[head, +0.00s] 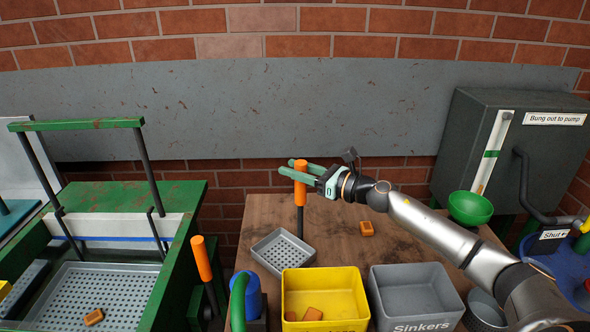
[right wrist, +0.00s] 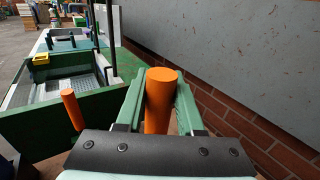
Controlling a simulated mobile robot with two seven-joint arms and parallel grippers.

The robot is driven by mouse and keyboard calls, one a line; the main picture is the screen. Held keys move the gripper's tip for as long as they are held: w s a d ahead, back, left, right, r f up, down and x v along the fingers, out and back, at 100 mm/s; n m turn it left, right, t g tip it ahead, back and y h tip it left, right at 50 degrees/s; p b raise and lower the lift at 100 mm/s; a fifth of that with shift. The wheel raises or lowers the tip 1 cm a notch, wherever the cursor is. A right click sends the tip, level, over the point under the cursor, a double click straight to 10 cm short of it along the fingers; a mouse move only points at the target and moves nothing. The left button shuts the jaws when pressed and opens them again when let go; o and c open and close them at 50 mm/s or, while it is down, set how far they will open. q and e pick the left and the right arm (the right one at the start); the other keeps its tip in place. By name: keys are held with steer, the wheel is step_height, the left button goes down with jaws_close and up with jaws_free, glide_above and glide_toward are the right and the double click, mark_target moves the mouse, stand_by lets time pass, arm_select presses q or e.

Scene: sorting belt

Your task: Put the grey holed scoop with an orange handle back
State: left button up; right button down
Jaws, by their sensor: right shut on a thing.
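The grey holed scoop (head: 283,252) hangs upright from its orange handle (head: 301,174) above the wooden table, left of its middle. My right gripper (head: 299,168) is shut on the orange handle. In the right wrist view the handle (right wrist: 159,100) stands between the two green fingers (right wrist: 158,108). The scoop's pan looks empty. I cannot tell whether its underside touches the table. My left gripper is not in view.
A yellow bin (head: 325,282) with orange blocks and a grey "Sinkers" bin (head: 417,289) stand in front. An orange block (head: 366,228) lies on the wooden table (head: 340,235). Another orange handle (head: 201,258) stands beside the green-framed tank (head: 188,240) at left.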

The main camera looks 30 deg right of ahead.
steer(key=c, duration=0.5)
jaws_free()
steer(key=shift+f, duration=0.1)
steer(key=shift+r, duration=0.2)
steer(key=shift+b+v, duration=1.1)
steer(key=shift+v, duration=4.9)
steer(key=shift+f, duration=0.1)
steer(key=shift+f, duration=0.1)
